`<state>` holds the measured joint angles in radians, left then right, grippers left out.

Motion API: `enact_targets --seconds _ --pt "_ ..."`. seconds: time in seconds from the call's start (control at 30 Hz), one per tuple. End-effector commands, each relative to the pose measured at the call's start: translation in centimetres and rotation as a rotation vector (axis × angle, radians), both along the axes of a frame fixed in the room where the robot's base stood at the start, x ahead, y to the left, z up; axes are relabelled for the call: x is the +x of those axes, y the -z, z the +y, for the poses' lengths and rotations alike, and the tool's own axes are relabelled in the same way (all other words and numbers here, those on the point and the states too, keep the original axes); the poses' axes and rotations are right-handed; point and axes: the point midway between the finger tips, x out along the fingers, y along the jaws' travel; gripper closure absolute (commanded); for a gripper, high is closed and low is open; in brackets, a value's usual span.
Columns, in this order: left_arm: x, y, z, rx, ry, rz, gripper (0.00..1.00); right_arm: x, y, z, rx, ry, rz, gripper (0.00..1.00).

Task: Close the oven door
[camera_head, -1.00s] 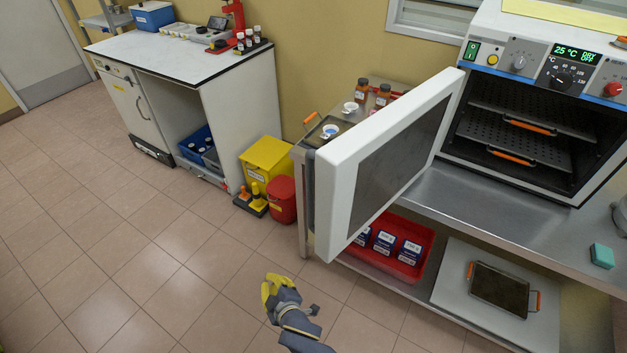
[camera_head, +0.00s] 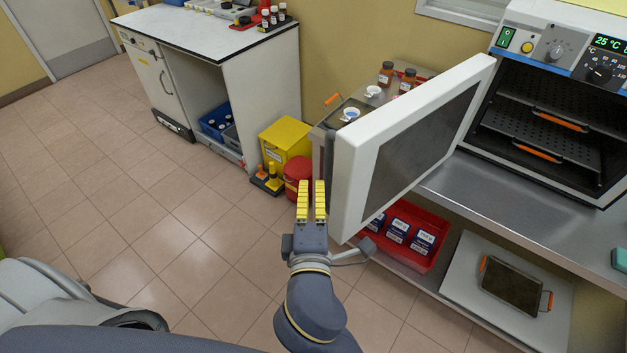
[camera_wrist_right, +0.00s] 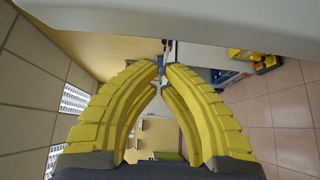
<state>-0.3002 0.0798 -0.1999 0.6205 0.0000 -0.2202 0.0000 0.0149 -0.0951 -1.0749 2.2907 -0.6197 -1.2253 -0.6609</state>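The oven (camera_head: 545,150) stands on a steel bench at the right, its chamber open with perforated shelves showing. The white oven door (camera_head: 345,190) with its dark window (camera_head: 420,150) stands wide open, swung out toward the left. My right gripper (camera_head: 312,183) is just left of the door's free edge. Its yellow fingers lie nearly together with a narrow gap and nothing between them; they also show in the right wrist view (camera_wrist_right: 163,66). A pale surface, which looks like the door, spans the top of that view. I cannot tell if the gripper touches it. My left gripper is out of view.
Cups and brown bottles stand on the bench (camera_head: 500,185) behind the door. Below are a red tray (camera_head: 437,261) of boxes and a dark tray (camera_head: 513,287) with orange handles. Yellow (camera_head: 287,142) and red bins stand left of the bench.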

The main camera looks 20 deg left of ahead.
Motion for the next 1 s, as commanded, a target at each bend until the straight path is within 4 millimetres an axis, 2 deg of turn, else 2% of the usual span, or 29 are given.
enact_targets --seconds 0.3,0.5,0.7,1.0 --pt "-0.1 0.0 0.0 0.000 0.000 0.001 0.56 4.6 -0.1 1.5 0.002 -0.001 0.000 1.00" --pt "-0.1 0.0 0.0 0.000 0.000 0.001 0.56 6.8 0.0 2.1 0.003 -0.002 0.000 1.00" --pt "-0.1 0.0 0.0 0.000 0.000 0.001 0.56 8.0 0.0 2.5 0.003 -0.002 0.000 1.00" --pt "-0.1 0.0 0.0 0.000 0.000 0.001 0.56 8.2 0.0 2.6 0.004 -0.002 0.001 1.00"
